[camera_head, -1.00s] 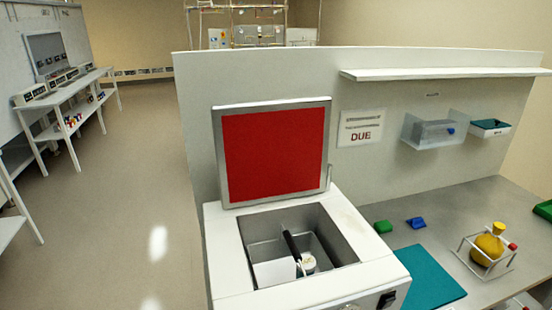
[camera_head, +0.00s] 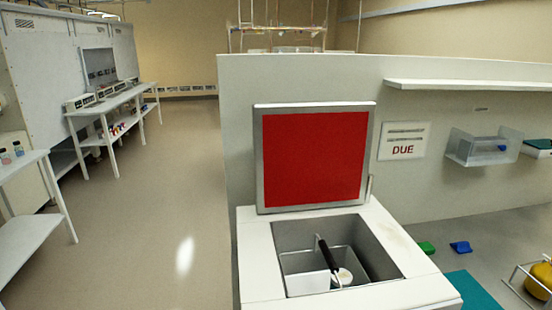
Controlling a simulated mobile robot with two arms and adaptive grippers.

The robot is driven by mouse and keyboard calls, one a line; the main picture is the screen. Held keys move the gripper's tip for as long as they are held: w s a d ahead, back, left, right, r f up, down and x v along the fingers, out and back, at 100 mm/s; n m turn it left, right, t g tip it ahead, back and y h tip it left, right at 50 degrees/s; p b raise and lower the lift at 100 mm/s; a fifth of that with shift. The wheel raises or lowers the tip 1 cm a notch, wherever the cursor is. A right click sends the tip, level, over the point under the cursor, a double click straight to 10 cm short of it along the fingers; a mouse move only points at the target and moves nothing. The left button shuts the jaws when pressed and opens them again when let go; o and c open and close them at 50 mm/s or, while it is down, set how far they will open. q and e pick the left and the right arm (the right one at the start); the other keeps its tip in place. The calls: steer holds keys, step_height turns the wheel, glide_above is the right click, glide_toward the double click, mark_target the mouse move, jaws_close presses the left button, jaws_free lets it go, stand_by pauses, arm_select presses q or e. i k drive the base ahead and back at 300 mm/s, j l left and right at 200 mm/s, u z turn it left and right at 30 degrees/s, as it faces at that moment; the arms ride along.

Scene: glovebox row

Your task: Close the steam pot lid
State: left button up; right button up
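The steam pot (camera_head: 262,268) is a white box with a metal-lined square well, at the lower middle of the head view. Its lid (camera_head: 314,158) stands upright, open, at the back edge of the well; it has a red inner face and a grey metal frame. Inside the well are a light metal basket (camera_head: 305,283) with a black handle (camera_head: 327,253) and a small round whitish item (camera_head: 343,276). The pot's front is cut off by the bottom edge. Neither of my grippers is in view.
A pale partition (camera_head: 440,85) with a shelf (camera_head: 470,85) and a DUE sign (camera_head: 405,141) stands behind the pot. A teal mat (camera_head: 472,291), green block (camera_head: 427,248), blue block (camera_head: 460,247) and yellow flask (camera_head: 540,281) lie right. Open floor (camera_head: 170,200) is left.

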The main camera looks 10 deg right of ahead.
mark_target(308, 156)
steer(key=j+u, duration=0.45)
steer(key=i+j+u, duration=0.15)
steer(key=j+u, duration=0.35)
steer(key=i+j+z, duration=0.35)
steer(key=i+j, duration=0.7)
steer(key=i+l+z, duration=0.1)
steer(key=i+z, duration=0.85)
steer(key=i+j+z, duration=0.25)
steer(key=z, duration=0.25)
steer(key=i+j+z, duration=0.35)
steer(key=z, duration=0.15)
steer(key=i+j+z, duration=0.1)
steer(key=i+z, duration=0.15)
steer(key=z, duration=0.25)
steer(key=i+j+z, duration=0.2)
steer(key=z, duration=0.3)
steer(key=i+j+z, duration=0.2)
steer(key=z, duration=0.3)
steer(key=i+j+z, duration=0.1)
steer(key=j+z, duration=0.35)
steer(key=k+l+z, duration=0.1)
steer(key=k+z, duration=0.25)
steer(key=i, duration=0.05)
